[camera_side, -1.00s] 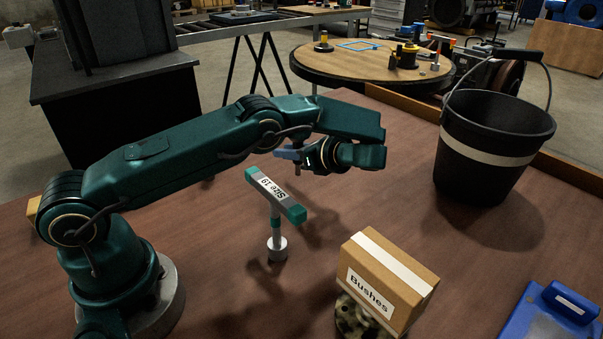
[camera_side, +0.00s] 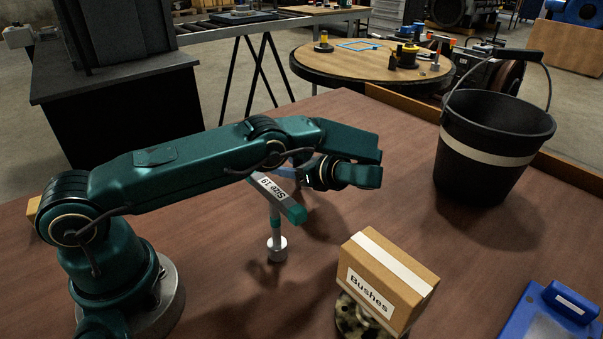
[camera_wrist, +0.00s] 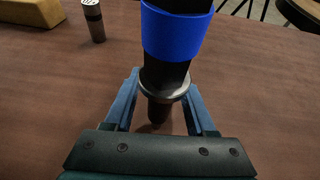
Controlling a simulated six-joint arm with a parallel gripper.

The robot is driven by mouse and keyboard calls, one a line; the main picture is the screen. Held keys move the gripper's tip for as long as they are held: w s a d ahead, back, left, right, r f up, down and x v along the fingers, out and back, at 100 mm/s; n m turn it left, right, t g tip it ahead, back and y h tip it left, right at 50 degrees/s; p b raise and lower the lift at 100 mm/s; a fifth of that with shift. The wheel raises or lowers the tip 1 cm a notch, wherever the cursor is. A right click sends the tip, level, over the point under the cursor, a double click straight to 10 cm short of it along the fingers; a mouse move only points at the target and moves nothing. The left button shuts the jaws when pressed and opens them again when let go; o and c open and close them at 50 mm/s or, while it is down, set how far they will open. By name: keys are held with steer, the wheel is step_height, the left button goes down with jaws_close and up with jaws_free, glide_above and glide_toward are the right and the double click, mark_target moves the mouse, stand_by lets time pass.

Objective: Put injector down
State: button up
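In the wrist view, the injector (camera_wrist: 177,40) stands roughly upright between my fingers, with a black body, a blue band, a grey flange and a dark lower tip. My gripper (camera_wrist: 158,100) has blue fingers, closed in on both sides of it near the flange. Whether the tip touches the table cannot be told. In the side view, my gripper (camera_side: 284,172) is low over the table, behind the top of a T-shaped tool; the injector is hidden there.
The T-shaped "Size 19" tool (camera_side: 273,187) stands close to my gripper on the brown table (camera_side: 225,275). A dark cylinder (camera_wrist: 94,22) stands nearby.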

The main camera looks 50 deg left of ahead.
steer(key=shift+r, duration=0.2)
steer(key=v, duration=0.4)
steer(key=shift+w+d, duration=0.1)
steer(key=shift+d, duration=0.15)
steer(key=shift+d+r, duration=0.25)
steer(key=shift+r, duration=0.05)
step_height(320, 180, up, 7)
steer(key=shift+f, duration=0.15)
